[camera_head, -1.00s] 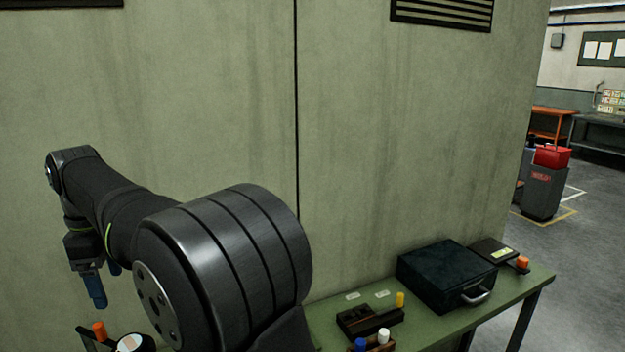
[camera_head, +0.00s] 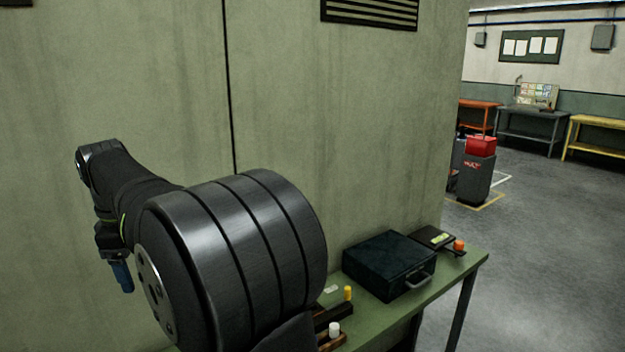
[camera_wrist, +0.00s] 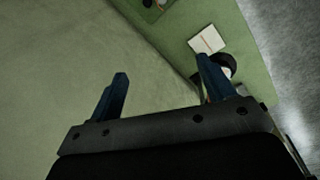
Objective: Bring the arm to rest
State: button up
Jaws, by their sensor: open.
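My gripper (camera_wrist: 162,88) shows in the wrist view with its two blue fingers spread apart and nothing between them. In the head view my gripper (camera_head: 122,276) hangs fingers down at the left, in front of the greenish wall. My arm is bent, and its large dark joint covers part of the table. In the wrist view the gripper is above the green table (camera_wrist: 251,60), with the right finger overlapping a dark round object (camera_wrist: 227,66) in the picture.
On the green table (camera_head: 376,319) stand a dark case (camera_head: 388,262), a black box (camera_head: 432,237) with an orange knob, and holders with yellow and white pieces. A pale card (camera_wrist: 206,40) lies on it. A grey bin (camera_head: 472,172) stands beyond. Open floor lies right.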

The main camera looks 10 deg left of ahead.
jog(key=shift+w+d+f+m, duration=0.15)
jog(key=shift+w+d+m, duration=0.15)
jog(key=shift+w+d, duration=0.5)
